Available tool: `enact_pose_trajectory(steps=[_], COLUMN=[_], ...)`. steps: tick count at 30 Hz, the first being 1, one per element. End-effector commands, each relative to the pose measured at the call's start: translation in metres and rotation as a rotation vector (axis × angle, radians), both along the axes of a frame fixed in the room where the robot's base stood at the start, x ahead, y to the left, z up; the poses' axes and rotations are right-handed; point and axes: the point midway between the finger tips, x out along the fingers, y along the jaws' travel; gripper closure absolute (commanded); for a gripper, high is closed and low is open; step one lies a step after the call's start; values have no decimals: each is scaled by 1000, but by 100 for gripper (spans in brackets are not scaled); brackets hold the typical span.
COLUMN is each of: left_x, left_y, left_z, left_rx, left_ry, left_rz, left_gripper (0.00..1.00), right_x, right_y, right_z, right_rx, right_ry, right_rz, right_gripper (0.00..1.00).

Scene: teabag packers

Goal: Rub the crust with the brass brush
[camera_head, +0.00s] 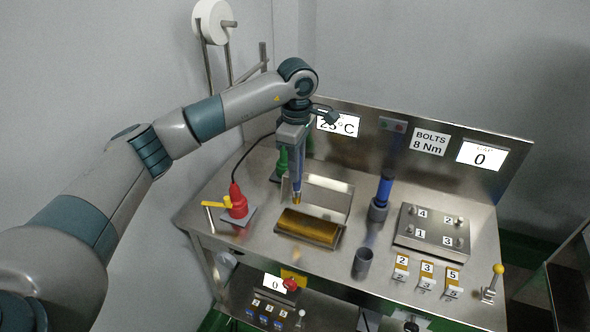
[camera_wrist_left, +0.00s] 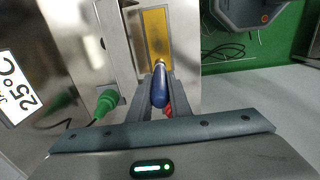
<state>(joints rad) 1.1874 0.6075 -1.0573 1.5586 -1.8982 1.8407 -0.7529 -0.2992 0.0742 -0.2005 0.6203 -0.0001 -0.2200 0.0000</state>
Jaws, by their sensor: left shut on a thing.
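My left gripper (camera_head: 297,160) is shut on the brass brush, pointing down over the bench. The brush's blue handle (camera_wrist_left: 160,88) lies between the fingers in the left wrist view (camera_wrist_left: 158,100). Its brass tip (camera_head: 297,197) shows below the gripper, just above the back edge of the crust. The crust (camera_head: 309,228) is a brown-gold layer on a long block in front of an upright metal plate. It also shows as a gold panel in the wrist view (camera_wrist_left: 156,40). I cannot tell whether the tip touches it. My right gripper is not in view.
A red cone-shaped piece (camera_head: 237,203) with a yellow handle stands left of the crust. An upright blue-handled tool (camera_head: 384,188) and an empty grey cup (camera_head: 362,260) stand to its right. A plate with numbered bolts (camera_head: 432,230) lies farther right. Display panels line the back wall.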

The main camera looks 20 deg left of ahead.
Motion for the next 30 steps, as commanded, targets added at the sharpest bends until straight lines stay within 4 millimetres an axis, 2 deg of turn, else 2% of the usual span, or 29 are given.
enact_pose_trajectory(steps=[13,30], left_x=[0,0], left_y=[-1,-6], left_z=[-5,-55], left_rx=[0,-1], left_ry=[0,1], left_rz=[0,-8], left_gripper=[100,100], right_x=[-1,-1], right_y=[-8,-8], right_z=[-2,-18], right_rx=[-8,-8], right_ry=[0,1], right_rz=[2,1], right_gripper=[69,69])
